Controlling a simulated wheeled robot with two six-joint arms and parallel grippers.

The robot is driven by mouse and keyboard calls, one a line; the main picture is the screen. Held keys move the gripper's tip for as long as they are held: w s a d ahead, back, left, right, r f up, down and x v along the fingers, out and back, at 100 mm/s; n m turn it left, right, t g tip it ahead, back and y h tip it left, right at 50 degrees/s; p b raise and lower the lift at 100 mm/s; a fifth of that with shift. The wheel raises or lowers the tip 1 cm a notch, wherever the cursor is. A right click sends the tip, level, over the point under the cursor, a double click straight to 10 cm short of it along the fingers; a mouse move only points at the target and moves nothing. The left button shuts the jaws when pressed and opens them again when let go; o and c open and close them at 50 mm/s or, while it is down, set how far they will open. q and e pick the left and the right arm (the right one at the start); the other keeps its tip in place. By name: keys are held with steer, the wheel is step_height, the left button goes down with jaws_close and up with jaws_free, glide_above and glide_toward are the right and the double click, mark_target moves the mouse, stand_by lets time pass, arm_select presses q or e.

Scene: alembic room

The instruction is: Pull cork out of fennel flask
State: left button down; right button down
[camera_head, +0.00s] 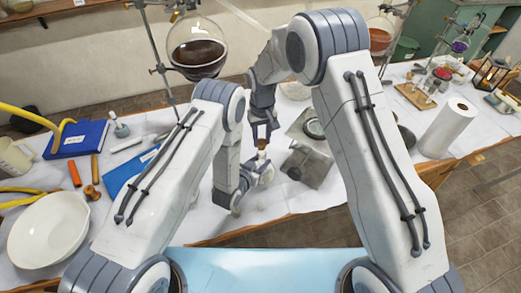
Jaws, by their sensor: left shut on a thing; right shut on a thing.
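A small brown cork (262,143) shows near the middle of the table. My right gripper (262,136) points down from above and is shut on the cork. The small fennel flask (263,160) stands out only as a pale shape below the cork. My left gripper (262,177) reaches in from the left, low over the white table cover, and is shut on the flask. Most of the flask is hidden by the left gripper. I cannot tell whether the cork still sits in the neck.
A metal plate device (309,155) stands just right of the grippers. A large round flask of dark liquid (197,48) hangs behind on a stand. A paper roll (447,128) stands right.

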steer(key=shift+r, duration=0.45)
arm_select(q)
steer(key=shift+c, duration=1.8)
jaws_free()
